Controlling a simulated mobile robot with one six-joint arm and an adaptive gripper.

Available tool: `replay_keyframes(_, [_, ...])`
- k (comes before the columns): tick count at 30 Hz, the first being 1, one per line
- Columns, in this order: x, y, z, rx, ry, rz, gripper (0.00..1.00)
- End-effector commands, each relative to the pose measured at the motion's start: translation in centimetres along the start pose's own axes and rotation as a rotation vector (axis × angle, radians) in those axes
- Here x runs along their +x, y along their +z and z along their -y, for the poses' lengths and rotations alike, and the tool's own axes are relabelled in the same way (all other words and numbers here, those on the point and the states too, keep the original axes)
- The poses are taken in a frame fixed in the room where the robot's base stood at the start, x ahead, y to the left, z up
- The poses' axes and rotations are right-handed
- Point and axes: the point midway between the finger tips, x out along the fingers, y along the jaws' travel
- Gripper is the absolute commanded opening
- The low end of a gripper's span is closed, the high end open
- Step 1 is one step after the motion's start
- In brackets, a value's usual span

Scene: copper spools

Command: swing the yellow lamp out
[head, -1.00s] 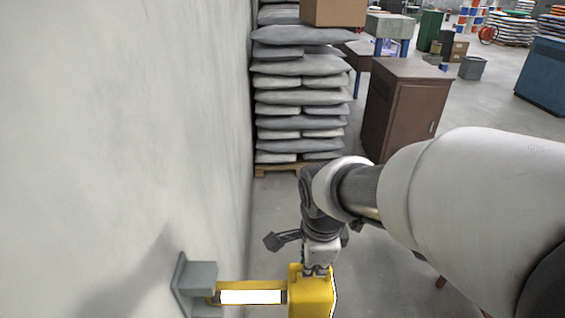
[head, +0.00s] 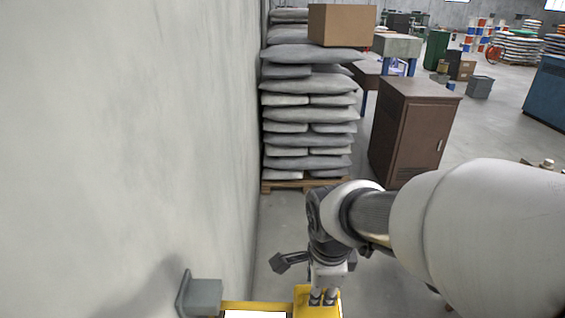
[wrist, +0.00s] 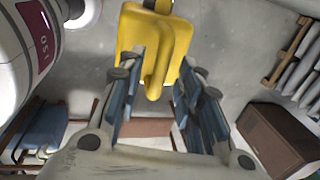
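The yellow lamp (head: 309,295) is at the bottom of the head view, its body partly cut off by the frame edge. A yellow arm (head: 262,306) with a white panel below it runs left to a grey bracket (head: 203,296) on the wall. My gripper (head: 323,297) points down at the lamp body, its tips at the top of it. In the wrist view, the lamp (wrist: 170,35) is ahead, and a rounded yellow part projects between the two spread fingers. My gripper (wrist: 161,70) looks open around this part; whether a finger touches it is unclear.
A bare concrete wall (head: 130,130) runs along the left. Ahead stand stacked grey sacks (head: 310,115) on a pallet (head: 280,186), with a cardboard box (head: 342,25) on top. A brown cabinet (head: 412,130) stands right of them.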

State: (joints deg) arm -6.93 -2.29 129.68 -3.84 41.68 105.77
Motion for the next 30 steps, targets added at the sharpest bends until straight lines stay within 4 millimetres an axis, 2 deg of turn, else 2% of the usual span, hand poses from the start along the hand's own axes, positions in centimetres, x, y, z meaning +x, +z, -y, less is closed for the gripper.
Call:
replay_keyframes(5, [-0.3, 0.0, 0.0, 0.000, -0.001, 0.000, 0.33])
replay_keyframes(8, [-1.3, 0.0, 0.1, 0.000, -0.003, 0.001, 0.33])
replay_keyframes(21, [-10.1, 0.1, 0.1, 0.000, -0.004, 0.002, 0.33])
replay_keyframes(25, [-11.4, 0.0, 0.1, 0.000, -0.002, 0.001, 0.33])
replay_keyframes(30, [-12.0, 0.0, 0.0, 0.000, 0.000, 0.000, 0.33])
